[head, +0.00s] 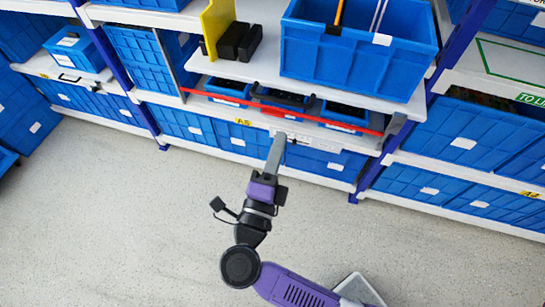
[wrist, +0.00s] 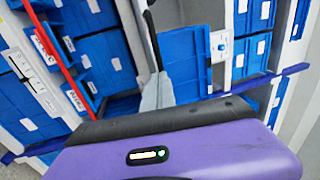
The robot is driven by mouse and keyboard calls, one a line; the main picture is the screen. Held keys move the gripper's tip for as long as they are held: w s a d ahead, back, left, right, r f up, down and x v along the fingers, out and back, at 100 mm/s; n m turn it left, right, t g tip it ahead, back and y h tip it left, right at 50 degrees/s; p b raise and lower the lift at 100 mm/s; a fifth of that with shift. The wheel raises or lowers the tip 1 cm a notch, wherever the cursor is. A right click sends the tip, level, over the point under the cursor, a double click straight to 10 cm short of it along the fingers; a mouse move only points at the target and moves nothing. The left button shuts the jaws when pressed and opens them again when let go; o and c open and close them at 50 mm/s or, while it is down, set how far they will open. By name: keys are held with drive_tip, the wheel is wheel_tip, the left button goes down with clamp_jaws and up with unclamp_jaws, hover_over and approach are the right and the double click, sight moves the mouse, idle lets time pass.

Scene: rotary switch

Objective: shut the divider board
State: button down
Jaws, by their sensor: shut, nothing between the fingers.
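I cannot tell for sure which part is the divider board. A long red bar (head: 300,117) runs across the front of the middle shelf, before small blue bins. It also shows in the wrist view (wrist: 58,55). In the wrist view my gripper (wrist: 158,78) points between blue bins; contact cannot be told.
A yellow upright panel (head: 215,25) and black blocks (head: 238,42) stand on the upper shelf beside a large blue crate (head: 350,60). Blue uprights (head: 368,180) flank this bay. Blue bins fill the lower shelf. The grey floor (head: 110,220) in front is clear.

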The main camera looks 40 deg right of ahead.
sight(292, 105)
drive_tip(key=p+x, duration=0.1)
drive_tip(key=x, duration=0.5)
drive_tip(key=shift+w+d+r+p, duration=0.1)
drive_tip(key=shift+d+p, duration=0.05)
drive_tip(key=shift+p, duration=0.15)
drive_tip(key=shift+w+d, duration=0.25)
drive_tip(key=shift+d, duration=0.1)
drive_tip(key=f+x, duration=0.1)
drive_tip(key=x, duration=0.7)
drive_tip(key=f+b+x, duration=0.1)
drive_tip(key=f+x, duration=0.1)
drive_tip(key=x, duration=0.6)
drive_tip(key=f+b+x, duration=0.1)
drive_tip(key=x, duration=0.7)
drive_tip(key=shift+w+d+f, duration=0.35)
drive_tip(key=shift+w+d, duration=0.1)
drive_tip(key=shift+d, duration=0.05)
drive_tip(key=shift+w+d+b, duration=0.35)
drive_tip(key=shift+w+d, duration=0.05)
drive_tip(key=shift+d, duration=0.05)
drive_tip(key=shift+d+r, duration=0.15)
drive_tip(key=shift+w+d+r, duration=0.1)
